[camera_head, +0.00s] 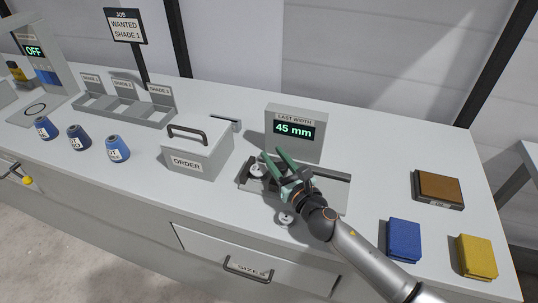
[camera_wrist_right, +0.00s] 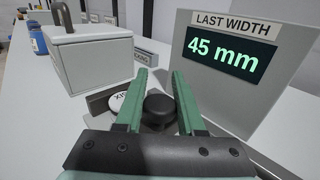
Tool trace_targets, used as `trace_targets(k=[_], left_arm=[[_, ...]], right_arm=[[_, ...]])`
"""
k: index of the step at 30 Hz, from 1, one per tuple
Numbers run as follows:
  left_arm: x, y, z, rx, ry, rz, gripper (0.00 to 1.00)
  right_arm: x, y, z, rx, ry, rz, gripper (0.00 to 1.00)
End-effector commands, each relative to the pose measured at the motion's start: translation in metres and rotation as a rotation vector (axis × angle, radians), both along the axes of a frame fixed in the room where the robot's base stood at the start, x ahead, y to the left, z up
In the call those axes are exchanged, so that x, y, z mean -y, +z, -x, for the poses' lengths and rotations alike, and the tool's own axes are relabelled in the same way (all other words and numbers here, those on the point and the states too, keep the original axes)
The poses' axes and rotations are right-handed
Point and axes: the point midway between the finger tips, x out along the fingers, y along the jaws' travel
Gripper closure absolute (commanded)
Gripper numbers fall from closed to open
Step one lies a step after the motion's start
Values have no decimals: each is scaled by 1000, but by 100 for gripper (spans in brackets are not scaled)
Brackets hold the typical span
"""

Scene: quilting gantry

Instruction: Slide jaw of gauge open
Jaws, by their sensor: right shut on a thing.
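The gauge (camera_head: 336,192) is a low grey bed near the table's front, in front of a display (camera_head: 294,130) reading "LAST WIDTH 45 mm"; the display also shows in the right wrist view (camera_wrist_right: 222,52). My right gripper (camera_head: 273,154) reaches over the gauge from the front right. In the right wrist view its green fingers (camera_wrist_right: 160,76) stand on both sides of a round black knob (camera_wrist_right: 158,110) and are shut on it. A white lettered disc (camera_wrist_right: 118,102) lies just left of the knob, partly hidden by a finger. My left gripper is out of view.
A grey ORDER box (camera_head: 198,152) with a handle stands left of the gauge. A small white disc (camera_head: 286,219) lies in front. Blue (camera_head: 404,240), yellow (camera_head: 477,257) and brown (camera_head: 438,188) blocks lie to the right. Blue spools (camera_head: 118,149) stand at left.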

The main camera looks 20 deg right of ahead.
Motion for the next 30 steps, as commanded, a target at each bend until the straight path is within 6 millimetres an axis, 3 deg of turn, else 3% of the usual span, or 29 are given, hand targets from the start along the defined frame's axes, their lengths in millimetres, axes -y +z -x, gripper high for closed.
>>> trace_targets(k=[3, 11, 12, 19, 30], left_arm=[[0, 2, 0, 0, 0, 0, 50], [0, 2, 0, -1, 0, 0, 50], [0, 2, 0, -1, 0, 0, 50], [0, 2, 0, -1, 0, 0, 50], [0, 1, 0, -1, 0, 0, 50]], right_arm=[[14, -1, 10, -3, 0, 5, 100], [16, -1, 10, -2, -4, 4, 100], [16, -1, 10, -3, -4, 4, 58], [15, -1, 10, -3, -2, 3, 32], [16, -2, 16, -3, -1, 3, 32]])
